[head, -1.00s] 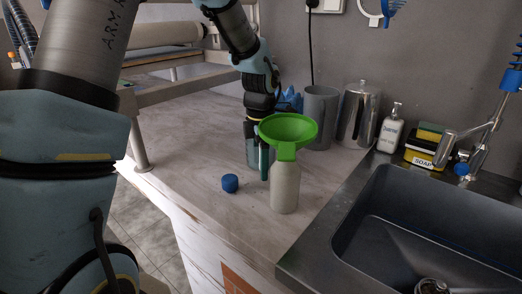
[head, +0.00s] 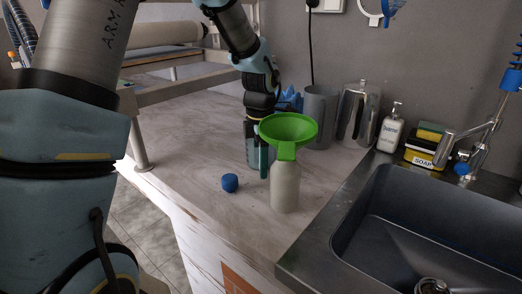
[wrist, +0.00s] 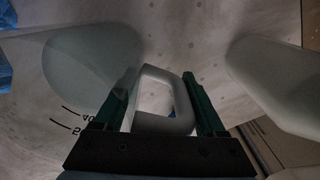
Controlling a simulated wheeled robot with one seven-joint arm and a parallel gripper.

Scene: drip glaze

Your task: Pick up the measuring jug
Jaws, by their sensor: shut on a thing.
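The measuring jug (head: 251,153) is a translucent grey vessel on the worktop, partly hidden in the head view behind my gripper and a green funnel. In the wrist view the jug (wrist: 88,62) lies to the left with dark markings on its side. Its pale loop handle (wrist: 181,121) sits between the fingers. My gripper (wrist: 158,80) is shut on this handle, with a dark green finger on each side. In the head view one finger of my gripper (head: 264,161) points down beside the jug; the jug's base is hard to see.
A pale bottle (head: 285,188) with the green funnel (head: 289,130) on top stands close in front. A blue cap (head: 230,183) lies left of it. A grey pitcher (head: 320,115) and a steel jug (head: 358,115) stand behind. The sink (head: 430,225) is at right; the worktop's left is clear.

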